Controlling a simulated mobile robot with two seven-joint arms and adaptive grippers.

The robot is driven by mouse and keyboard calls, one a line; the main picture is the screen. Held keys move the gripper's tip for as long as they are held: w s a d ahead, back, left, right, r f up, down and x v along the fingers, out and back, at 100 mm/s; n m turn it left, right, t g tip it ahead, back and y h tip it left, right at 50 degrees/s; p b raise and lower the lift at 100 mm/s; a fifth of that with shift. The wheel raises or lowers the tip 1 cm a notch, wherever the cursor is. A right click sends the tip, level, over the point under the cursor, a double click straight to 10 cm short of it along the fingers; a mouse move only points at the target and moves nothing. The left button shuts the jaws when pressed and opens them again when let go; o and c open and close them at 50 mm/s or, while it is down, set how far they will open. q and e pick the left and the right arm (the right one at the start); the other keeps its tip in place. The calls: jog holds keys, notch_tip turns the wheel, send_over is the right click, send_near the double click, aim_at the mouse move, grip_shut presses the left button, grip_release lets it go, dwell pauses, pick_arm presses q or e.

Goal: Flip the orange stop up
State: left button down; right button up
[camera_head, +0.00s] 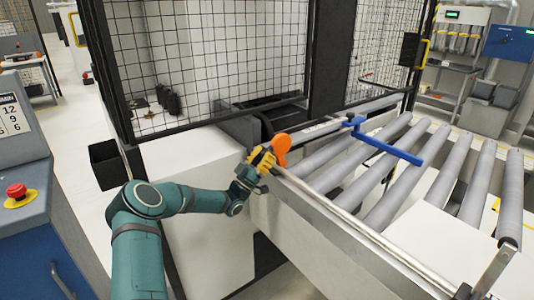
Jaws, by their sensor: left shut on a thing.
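The orange stop (282,147) stands up at the near left end of the roller conveyor, beside its metal side rail. It is a flat paddle with a rounded top. My left gripper (264,161), with yellow finger parts, is at the lower part of the stop and shut on it. The fingers hide the stop's lower end. My right gripper is not in view.
The roller conveyor (404,177) runs to the right, with a blue bar (388,147) above its rollers. A black mesh fence (222,55) stands behind. A control console with a red button (16,191) is at the far left.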

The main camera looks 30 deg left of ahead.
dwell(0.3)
pick_arm(q)
jog(key=c, duration=1.2)
grip_release()
jog(key=shift+s+a, duration=0.1)
jog(key=v, duration=1.2)
